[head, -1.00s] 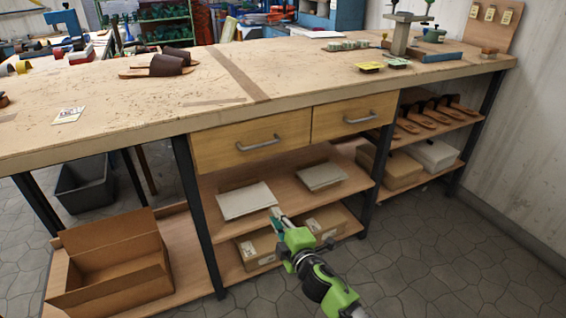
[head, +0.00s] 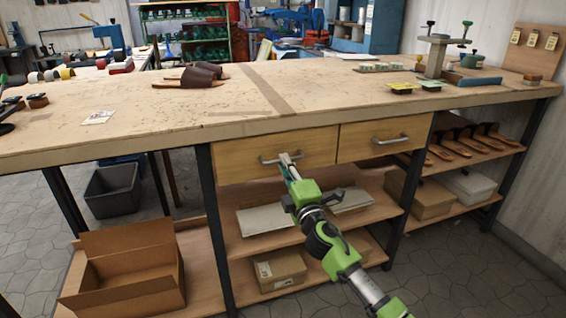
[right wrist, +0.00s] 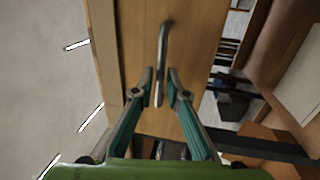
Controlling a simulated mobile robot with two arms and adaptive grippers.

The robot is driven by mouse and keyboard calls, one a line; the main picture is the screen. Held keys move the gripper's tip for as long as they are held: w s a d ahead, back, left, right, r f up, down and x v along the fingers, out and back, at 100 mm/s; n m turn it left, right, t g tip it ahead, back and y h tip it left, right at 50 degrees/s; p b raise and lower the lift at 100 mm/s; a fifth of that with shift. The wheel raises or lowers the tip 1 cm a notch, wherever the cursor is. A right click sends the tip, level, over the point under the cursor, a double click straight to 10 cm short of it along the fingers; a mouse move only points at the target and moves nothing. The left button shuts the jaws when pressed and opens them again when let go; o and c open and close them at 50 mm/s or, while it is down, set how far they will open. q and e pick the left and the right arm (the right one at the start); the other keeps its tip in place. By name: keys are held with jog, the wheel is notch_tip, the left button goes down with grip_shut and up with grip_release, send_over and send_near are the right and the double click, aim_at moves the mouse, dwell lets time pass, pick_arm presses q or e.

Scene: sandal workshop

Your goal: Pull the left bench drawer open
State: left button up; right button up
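The left bench drawer (head: 238,164) is a light wooden front under the benchtop and looks closed. Its grey bar handle (head: 268,161) is partly covered by my right gripper in the head view. My right gripper (head: 290,159) is at the handle. In the right wrist view its two teal fingers (right wrist: 161,80) are apart, one on each side of the handle (right wrist: 163,45), with narrow gaps. I cannot tell how deep the bar lies between them. The drawer front (right wrist: 195,30) fills much of that view. My left gripper is not in view.
The right drawer (head: 360,143) beside it looks closed. Shelves below hold paper stacks (head: 262,220) and cardboard boxes (head: 280,269). An open carton (head: 130,285) stands lower left. Sandals (head: 195,75) lie on the benchtop (head: 140,100). The floor at right front is clear.

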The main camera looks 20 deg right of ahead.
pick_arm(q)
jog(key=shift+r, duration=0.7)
pick_arm(e)
jog(key=shift+w+r, duration=0.2)
jog(key=shift+w, duration=0.95)
grip_shut()
jog(key=shift+s, duration=0.1)
